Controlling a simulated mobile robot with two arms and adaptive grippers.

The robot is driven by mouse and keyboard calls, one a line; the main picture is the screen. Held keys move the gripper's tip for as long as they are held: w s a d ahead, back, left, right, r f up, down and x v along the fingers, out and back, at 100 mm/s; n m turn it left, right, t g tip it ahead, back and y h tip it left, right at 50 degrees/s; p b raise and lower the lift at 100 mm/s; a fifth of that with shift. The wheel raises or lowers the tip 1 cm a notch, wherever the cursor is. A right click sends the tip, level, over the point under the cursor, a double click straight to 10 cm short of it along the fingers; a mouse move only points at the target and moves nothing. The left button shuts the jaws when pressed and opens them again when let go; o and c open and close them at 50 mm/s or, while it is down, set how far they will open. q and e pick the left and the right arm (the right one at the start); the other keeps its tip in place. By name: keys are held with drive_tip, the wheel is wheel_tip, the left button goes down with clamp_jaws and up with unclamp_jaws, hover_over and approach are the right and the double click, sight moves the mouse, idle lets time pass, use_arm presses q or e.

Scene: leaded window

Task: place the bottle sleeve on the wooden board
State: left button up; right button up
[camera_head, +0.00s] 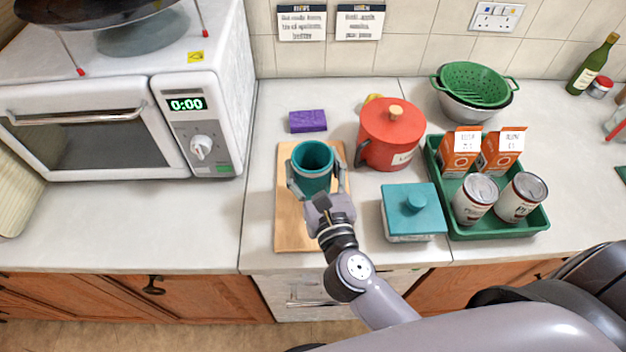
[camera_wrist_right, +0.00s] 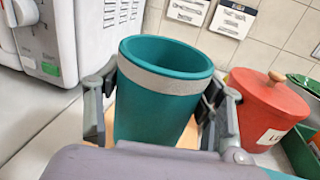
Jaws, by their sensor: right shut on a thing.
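The bottle sleeve (camera_head: 313,167) is a teal open-topped cylinder with a grey band near its rim. It is upright over the wooden board (camera_head: 292,235), toward the board's far half. My right gripper (camera_head: 317,184) is shut on the sleeve, with one finger on each side of it. In the right wrist view the sleeve (camera_wrist_right: 160,95) stands between the two fingers. Its base is hidden, so I cannot tell whether it touches the board. My left gripper is not in view.
A red lidded pot (camera_head: 388,135) stands right of the board. A teal-lidded box (camera_head: 413,212) and a green tray (camera_head: 500,226) with cartons and cans are farther right. A purple sponge (camera_head: 308,121) lies behind. A white microwave (camera_head: 120,120) is left, with clear counter before it.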

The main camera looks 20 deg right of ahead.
sight(309, 165)
wheel_tip(309, 165, down, 4)
drive_tip(key=shift+d+f+b, duration=0.1)
drive_tip(key=shift+f+b, duration=0.05)
drive_tip(key=shift+b, duration=0.5)
drive_tip(key=shift+f, duration=0.1)
drive_tip(key=o, duration=1.2)
drive_tip(key=shift+c, duration=0.2)
drive_tip(key=shift+r, duration=0.2)
drive_tip(key=s+b, duration=0.1)
drive_tip(key=s, duration=0.2)
drive_tip(key=s+b, duration=0.2)
drive_tip(key=s, duration=0.2)
drive_tip(key=s+b, duration=0.1)
drive_tip(key=s, duration=0.3)
drive_tip(key=shift+a+f+b, duration=0.25)
drive_tip(key=shift+a+b, duration=0.1)
drive_tip(key=shift+b, duration=0.05)
drive_tip(key=shift+s+r, duration=0.25)
drive_tip(key=shift+s, duration=0.25)
